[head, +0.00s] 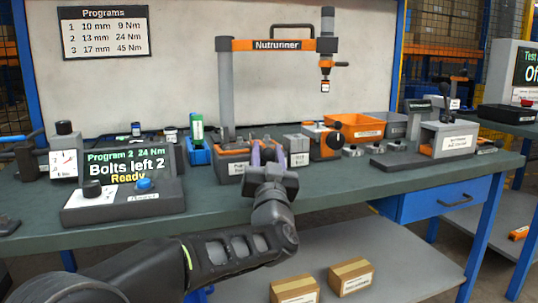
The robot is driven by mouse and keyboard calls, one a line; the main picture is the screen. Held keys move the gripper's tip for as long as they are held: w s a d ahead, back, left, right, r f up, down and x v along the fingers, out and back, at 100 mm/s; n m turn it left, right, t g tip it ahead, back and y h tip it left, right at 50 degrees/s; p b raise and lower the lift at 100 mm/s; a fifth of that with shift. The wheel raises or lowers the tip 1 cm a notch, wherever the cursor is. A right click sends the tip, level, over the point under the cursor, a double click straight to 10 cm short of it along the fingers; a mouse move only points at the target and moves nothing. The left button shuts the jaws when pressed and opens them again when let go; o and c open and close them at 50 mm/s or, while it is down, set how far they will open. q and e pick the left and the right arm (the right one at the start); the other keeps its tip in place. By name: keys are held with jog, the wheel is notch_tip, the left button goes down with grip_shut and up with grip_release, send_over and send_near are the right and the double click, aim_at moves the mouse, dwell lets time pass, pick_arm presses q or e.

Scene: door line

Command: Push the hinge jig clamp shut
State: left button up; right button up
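My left gripper (268,153) reaches over the front of the bench from below, in the middle of the head view. Its two fingers point away from me and stand apart, with nothing seen between them. They are in front of a low dark jig block (229,168) with a small white label, and hide part of it. Just right of it is an orange and black clamp-like unit (322,142) with a dark round knob. I cannot tell for sure which part is the hinge jig clamp, or whether it is open. My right gripper is not in view.
The nutrunner (268,45) hangs from its post above the bench (330,188). A program box (125,170) reading "Bolts left 2" stands left. An orange bin (355,128) and a labelled fixture (447,139) are right. The bench's front strip is mostly clear.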

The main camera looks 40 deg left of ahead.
pick_arm(q)
jog(key=shift+o, duration=1.3)
jog(key=shift+d, duration=0.1)
jog(key=p+v, duration=0.1)
jog(key=v, duration=0.6)
jog(key=shift+s+d+f, duration=0.15)
jog(key=shift+s, duration=0.15)
